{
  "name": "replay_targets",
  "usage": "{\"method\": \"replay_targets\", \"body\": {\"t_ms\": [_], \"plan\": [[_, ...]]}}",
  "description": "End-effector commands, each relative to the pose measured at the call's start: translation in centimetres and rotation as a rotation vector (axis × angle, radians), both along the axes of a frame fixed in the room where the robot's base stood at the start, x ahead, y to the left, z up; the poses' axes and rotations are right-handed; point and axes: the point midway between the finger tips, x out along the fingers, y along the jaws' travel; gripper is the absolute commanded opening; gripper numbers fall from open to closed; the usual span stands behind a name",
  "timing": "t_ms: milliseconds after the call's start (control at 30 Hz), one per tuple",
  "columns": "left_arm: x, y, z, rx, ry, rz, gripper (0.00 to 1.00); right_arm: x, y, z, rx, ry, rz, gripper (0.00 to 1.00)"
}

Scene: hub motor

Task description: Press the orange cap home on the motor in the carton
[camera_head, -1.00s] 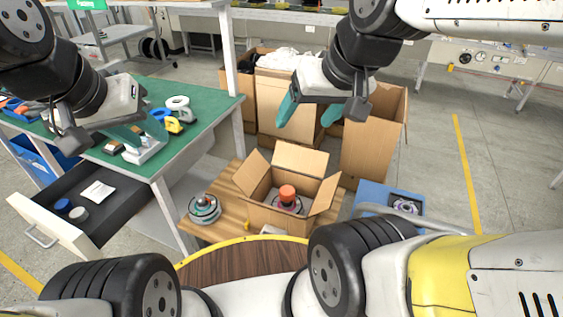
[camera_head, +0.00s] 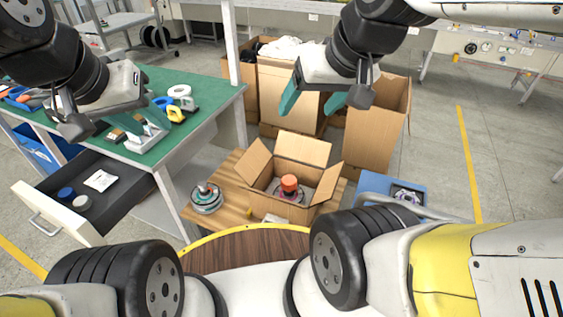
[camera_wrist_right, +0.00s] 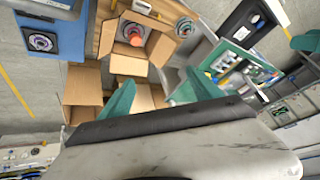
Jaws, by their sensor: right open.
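The orange cap (camera_head: 289,183) sits upright on the hub motor (camera_head: 288,197) inside the open carton (camera_head: 300,212). Whether the cap is fully seated cannot be told. The cap also shows in the right wrist view (camera_wrist_right: 135,36), inside the carton (camera_wrist_right: 126,63). My right gripper (camera_head: 312,108) is open and empty, in the air above and behind the carton; its teal fingers also show in the right wrist view (camera_wrist_right: 160,98). My left gripper (camera_head: 128,135) is over the green workbench at the left; its fingers are partly hidden, so its opening is unclear.
Another motor (camera_head: 206,197) lies on the wooden table (camera_head: 230,212) left of the carton. A blue tray (camera_head: 372,185) with a round part stands at the right. Tall cardboard boxes (camera_head: 376,130) stand behind. An open drawer (camera_head: 75,225) juts out at the left.

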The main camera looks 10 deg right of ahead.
Motion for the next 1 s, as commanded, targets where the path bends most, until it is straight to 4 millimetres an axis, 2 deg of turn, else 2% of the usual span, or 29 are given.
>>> {"method": "replay_targets", "body": {"t_ms": [100,133,267,333,500,667,767,867,1000], "plan": [[0.0,0.0,0.0,0.0,0.0,0.0,0.36,0.0,0.0,0.0,0.0,0.0,0.0,0.73],[0.0,0.0,0.0,0.0,0.0,0.0,0.36,0.0,0.0,0.0,0.0,0.0,0.0,0.69],[0.0,0.0,0.0,0.0,0.0,0.0,0.36,0.6,0.0,-0.1,0.0,0.013,0.0,0.44],[0.0,0.0,0.0,0.0,0.0,0.0,0.36,1.7,-0.1,-0.4,0.0,0.035,-0.003,0.3],[0.0,0.0,0.0,0.0,0.0,0.0,0.36,6.7,-0.3,-2.3,-0.007,0.127,-0.013,0.0],[0.0,0.0,0.0,0.0,0.0,0.0,0.36,12.0,-0.6,-5.8,-0.026,0.221,-0.027,0.0],[0.0,0.0,0.0,0.0,0.0,0.0,0.36,15.0,-0.8,-8.8,-0.042,0.278,-0.038,0.0],[0.0,0.0,0.0,0.0,0.0,0.0,0.36,17.8,-1.0,-12.4,-0.063,0.336,-0.045,0.0],[0.0,0.0,0.0,0.0,0.0,0.0,0.36,21.0,-1.3,-18.3,-0.099,0.414,-0.053,0.0]]}}
